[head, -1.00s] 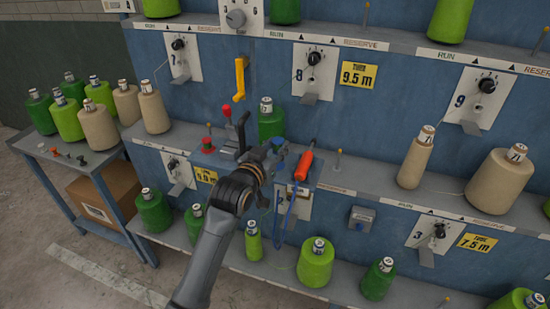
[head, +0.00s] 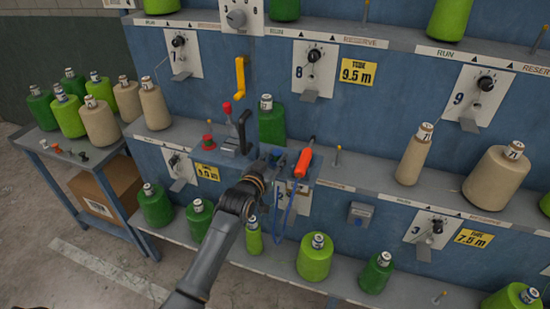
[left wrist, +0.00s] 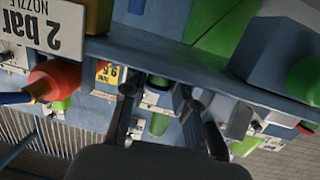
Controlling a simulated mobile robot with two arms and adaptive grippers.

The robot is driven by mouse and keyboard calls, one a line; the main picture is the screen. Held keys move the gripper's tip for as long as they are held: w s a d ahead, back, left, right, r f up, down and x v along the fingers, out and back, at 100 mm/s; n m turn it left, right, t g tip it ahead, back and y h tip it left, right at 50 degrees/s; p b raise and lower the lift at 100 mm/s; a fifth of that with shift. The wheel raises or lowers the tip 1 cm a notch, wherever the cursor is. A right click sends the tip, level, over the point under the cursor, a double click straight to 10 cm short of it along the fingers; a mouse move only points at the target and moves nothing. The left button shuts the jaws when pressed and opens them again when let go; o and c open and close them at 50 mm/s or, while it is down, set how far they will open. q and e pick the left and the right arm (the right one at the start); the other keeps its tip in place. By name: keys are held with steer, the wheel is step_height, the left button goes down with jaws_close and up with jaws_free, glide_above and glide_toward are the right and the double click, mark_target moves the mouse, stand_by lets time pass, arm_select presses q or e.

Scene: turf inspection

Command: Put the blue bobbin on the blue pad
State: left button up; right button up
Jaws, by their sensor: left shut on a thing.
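My left gripper (head: 273,156) is at the middle shelf, by a small bracket left of the orange air tool (head: 302,164). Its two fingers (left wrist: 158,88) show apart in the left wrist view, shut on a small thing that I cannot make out. A small blue piece that showed at the fingertips earlier is now mostly hidden by the gripper. I cannot pick out a blue bobbin or a blue pad; the bobbins in view are green and beige. My right gripper is not in view.
A black lever (head: 243,122) and a red button (head: 207,141) are left of the gripper. A green bobbin (head: 271,121) stands behind it. A blue hose (head: 289,215) hangs below the air tool. A side table (head: 50,158) holds several bobbins at left.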

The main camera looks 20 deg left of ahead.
arm_select(q)
steer(key=o, duration=0.9)
steer(key=shift+f, duration=0.1)
steer(key=shift+o, duration=0.2)
steer(key=shift+r, duration=0.3)
steer(key=shift+s+f, duration=0.15)
steer(key=shift+s, duration=0.15)
steer(key=s+a+r+b, duration=0.1)
steer(key=s+r, duration=0.1)
steer(key=s, duration=0.9)
steer(key=shift+a+b, duration=0.15)
steer(key=shift+b, duration=0.15)
steer(key=shift+s+f, duration=0.1)
